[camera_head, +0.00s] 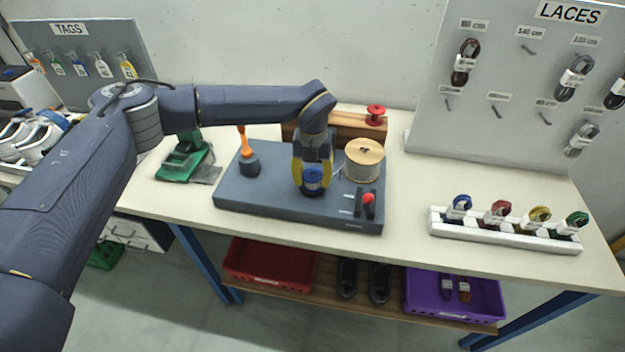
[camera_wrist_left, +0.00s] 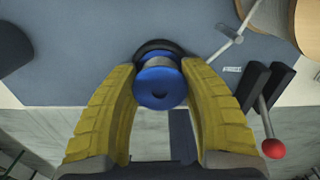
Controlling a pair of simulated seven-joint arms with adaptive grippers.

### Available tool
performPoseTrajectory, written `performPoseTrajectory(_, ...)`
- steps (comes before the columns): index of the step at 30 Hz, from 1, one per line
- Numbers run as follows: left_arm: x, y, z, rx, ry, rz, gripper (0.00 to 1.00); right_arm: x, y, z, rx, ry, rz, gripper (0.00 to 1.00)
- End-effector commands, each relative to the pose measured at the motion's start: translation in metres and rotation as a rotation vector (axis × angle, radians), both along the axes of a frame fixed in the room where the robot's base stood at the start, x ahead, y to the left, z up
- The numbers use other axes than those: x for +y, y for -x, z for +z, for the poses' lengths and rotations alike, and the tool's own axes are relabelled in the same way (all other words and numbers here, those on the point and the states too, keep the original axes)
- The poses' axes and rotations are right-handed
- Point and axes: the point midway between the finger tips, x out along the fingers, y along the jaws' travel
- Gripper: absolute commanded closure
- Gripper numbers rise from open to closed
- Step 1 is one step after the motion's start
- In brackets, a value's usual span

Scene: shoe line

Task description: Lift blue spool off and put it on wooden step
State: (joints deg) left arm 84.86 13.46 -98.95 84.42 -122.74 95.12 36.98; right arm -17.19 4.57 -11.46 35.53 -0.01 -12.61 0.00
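The blue spool (camera_head: 313,181) is at the front middle of the grey board, and it also shows in the left wrist view (camera_wrist_left: 160,86). A dark ring shows behind the spool there. My left gripper (camera_head: 313,172) points down with its yellow fingers on either side of the spool. In the wrist view the fingertips (camera_wrist_left: 160,72) lie close against the spool's sides; I cannot tell whether they press on it. The wooden step (camera_head: 345,118) stands behind the board, partly hidden by my left arm. A red spool (camera_head: 375,115) stands on its right part. My right gripper is not in view.
The grey board (camera_head: 270,200) also carries an orange-handled tool (camera_head: 246,143), a large wooden-topped reel (camera_head: 364,153) and a red-knobbed lever (camera_head: 368,199), close right of my gripper. A white rack (camera_head: 500,238) of coloured laces stands at right. A green device (camera_head: 184,160) is at left.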

Motion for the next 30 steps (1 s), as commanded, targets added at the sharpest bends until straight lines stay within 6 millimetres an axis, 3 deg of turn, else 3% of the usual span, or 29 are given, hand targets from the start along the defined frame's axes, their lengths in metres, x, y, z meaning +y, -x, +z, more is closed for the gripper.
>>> performPoseTrajectory(1,0.000,0.000,0.000,0.000,0.000,0.000,0.68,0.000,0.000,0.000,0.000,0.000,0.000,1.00)
performPoseTrajectory(7,0.000,0.000,0.000,0.000,0.000,0.000,0.91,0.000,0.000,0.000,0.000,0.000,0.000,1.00)
performPoseTrajectory(20,0.000,-0.001,0.008,-0.002,0.000,0.000,0.91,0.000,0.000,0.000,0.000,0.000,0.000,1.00)
performPoseTrajectory(26,0.000,-0.001,0.033,-0.003,0.000,0.000,0.91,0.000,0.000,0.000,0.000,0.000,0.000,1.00)
performPoseTrajectory(30,0.000,-0.001,0.062,-0.003,0.000,0.000,0.91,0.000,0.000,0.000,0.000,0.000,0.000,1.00)
